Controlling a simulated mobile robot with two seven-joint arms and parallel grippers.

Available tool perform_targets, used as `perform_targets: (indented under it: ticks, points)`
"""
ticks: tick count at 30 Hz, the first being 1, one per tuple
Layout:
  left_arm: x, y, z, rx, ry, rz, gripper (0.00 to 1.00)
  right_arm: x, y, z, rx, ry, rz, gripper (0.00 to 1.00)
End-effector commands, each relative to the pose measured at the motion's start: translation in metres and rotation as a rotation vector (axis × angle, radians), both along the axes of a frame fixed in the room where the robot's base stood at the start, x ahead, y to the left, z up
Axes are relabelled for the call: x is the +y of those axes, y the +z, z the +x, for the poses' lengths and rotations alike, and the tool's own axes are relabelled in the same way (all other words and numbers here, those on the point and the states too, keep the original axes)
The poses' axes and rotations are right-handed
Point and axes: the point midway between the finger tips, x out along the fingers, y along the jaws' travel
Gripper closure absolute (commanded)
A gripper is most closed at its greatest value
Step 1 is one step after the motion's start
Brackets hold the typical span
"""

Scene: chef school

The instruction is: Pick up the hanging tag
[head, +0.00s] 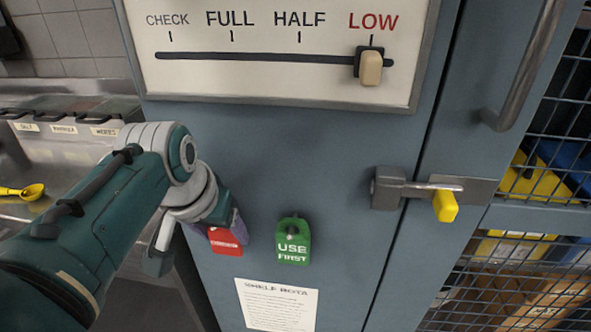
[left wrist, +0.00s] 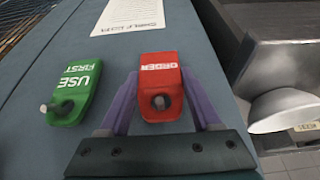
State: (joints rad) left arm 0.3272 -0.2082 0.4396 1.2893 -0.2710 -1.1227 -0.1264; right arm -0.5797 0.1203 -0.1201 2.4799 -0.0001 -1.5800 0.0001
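Two tags hang side by side on the blue-grey cabinet front. The red tag, with white lettering that looks like "ORDER" in the left wrist view (left wrist: 160,82), also shows in the head view (head: 226,241). The green "USE FIRST" tag (head: 293,241) hangs to its right and shows in the left wrist view (left wrist: 77,90). My left gripper (left wrist: 160,90) has its purple fingers on either side of the red tag. They stand apart, with narrow gaps visible beside the tag. In the head view my left wrist partly hides the red tag. My right gripper is not in view.
A printed "SHELF ROTA" sheet (head: 278,304) is below the tags. A slider panel (head: 280,85) is above. A latch with a yellow knob (head: 445,206) and a door handle (head: 525,75) are at right. A steel counter (head: 65,150) with a yellow scoop (head: 25,191) is at left.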

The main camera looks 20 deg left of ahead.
Motion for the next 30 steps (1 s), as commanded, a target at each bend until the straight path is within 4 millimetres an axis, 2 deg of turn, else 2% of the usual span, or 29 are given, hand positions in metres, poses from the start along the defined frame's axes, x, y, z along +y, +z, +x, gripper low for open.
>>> perform_targets:
  ticks: [2, 13, 23, 30]
  points:
    - [0.0, 0.0, 0.0, 0.0, 0.0, 0.0, 0.46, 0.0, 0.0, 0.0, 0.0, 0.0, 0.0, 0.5]
    - [0.0, 0.0, 0.0, 0.001, 0.0, 0.0, 0.88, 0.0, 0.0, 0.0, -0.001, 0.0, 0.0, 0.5]
    - [0.0, 0.001, 0.0, 0.0, 0.0, 0.0, 0.89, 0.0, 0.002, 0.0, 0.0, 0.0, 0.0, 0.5]
    - [0.0, 0.011, 0.0, 0.0, 0.0, 0.0, 0.89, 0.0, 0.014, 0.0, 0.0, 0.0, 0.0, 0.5]
